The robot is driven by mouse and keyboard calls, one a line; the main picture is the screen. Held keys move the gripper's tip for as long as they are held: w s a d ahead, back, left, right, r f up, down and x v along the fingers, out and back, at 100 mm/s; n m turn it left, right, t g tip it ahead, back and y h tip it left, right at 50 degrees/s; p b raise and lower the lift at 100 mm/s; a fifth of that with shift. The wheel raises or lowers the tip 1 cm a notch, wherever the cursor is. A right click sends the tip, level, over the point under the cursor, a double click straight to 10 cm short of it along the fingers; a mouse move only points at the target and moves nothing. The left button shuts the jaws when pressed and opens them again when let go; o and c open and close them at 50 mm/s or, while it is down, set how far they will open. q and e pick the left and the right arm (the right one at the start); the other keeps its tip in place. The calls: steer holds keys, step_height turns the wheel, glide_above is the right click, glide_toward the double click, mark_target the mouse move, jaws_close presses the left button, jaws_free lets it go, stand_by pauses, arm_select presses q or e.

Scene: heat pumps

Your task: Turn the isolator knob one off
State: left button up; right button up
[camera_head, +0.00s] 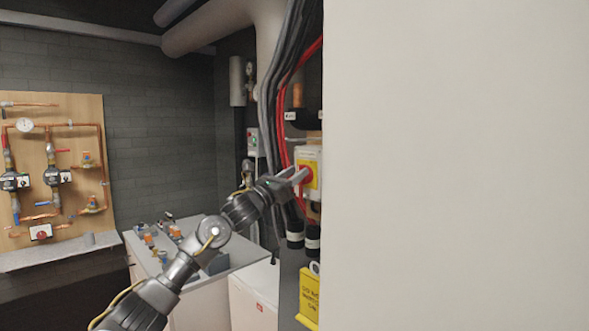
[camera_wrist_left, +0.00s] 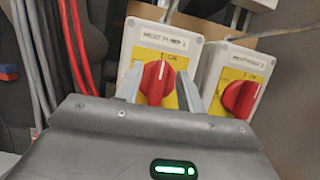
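The isolator box labelled heat pump 1 (camera_wrist_left: 165,40) is pale grey with a yellow plate and a red knob (camera_wrist_left: 155,82); the knob's handle stands nearly upright, beside the "ON" mark. My left gripper (camera_wrist_left: 158,84) has one finger on each side of this knob, with slim gaps visible; I cannot tell whether either finger touches. In the head view my left gripper (camera_head: 299,176) reaches the red knob (camera_head: 307,175) from the left, partly covering the isolator box (camera_head: 309,156). My right gripper is not in view.
A second isolator box (camera_wrist_left: 220,65) with a red knob (camera_wrist_left: 239,97) sits close on the right. Red cables (camera_wrist_left: 75,45) and grey cables run on the left. A large pale panel (camera_head: 455,165) fills the head view's right side. A yellow sign (camera_head: 308,297) stands below.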

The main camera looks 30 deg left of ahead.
arm_select(q)
steer(key=shift+w+d, duration=0.1)
steer(key=shift+w, duration=0.1)
jaws_close()
